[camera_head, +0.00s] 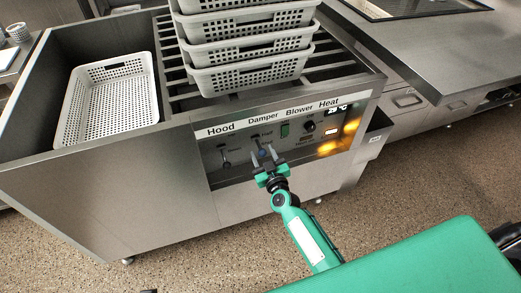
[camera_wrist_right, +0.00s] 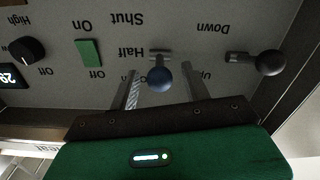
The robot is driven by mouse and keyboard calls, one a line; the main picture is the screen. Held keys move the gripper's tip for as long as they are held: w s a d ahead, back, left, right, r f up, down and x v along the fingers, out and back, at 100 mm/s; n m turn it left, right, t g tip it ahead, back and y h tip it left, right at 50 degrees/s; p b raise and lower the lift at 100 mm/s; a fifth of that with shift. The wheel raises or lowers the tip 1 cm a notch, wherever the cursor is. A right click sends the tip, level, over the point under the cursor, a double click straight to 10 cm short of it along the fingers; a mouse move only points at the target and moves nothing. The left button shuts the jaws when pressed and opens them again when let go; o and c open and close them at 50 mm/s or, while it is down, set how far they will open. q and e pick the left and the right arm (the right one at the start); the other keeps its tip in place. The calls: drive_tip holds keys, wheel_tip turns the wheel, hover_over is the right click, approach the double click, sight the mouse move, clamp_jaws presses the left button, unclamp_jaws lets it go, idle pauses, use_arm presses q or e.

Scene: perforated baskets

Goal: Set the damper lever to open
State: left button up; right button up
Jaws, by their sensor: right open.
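The damper lever has a blue ball knob (camera_wrist_right: 161,79) and sits on the control panel under the "Damper" label; its knob also shows in the head view (camera_head: 262,153). In the wrist view, which is upside down, the lever stands beside the "Half" mark. In the wrist view the fingers (camera_wrist_right: 160,74) stand on either side of the blue knob, with gaps visible on both sides. My left gripper is not in view.
The hood lever with a black knob (camera_wrist_right: 270,62) is beside the damper lever. A green blower switch (camera_wrist_right: 89,53) and a black heat knob (camera_wrist_right: 33,50) are on the other side. White perforated baskets (camera_head: 250,75) are stacked above the panel, and another basket (camera_head: 110,100) stands left.

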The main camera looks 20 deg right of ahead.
sight(259, 146)
drive_tip(key=shift+w, duration=1.4)
clamp_jaws()
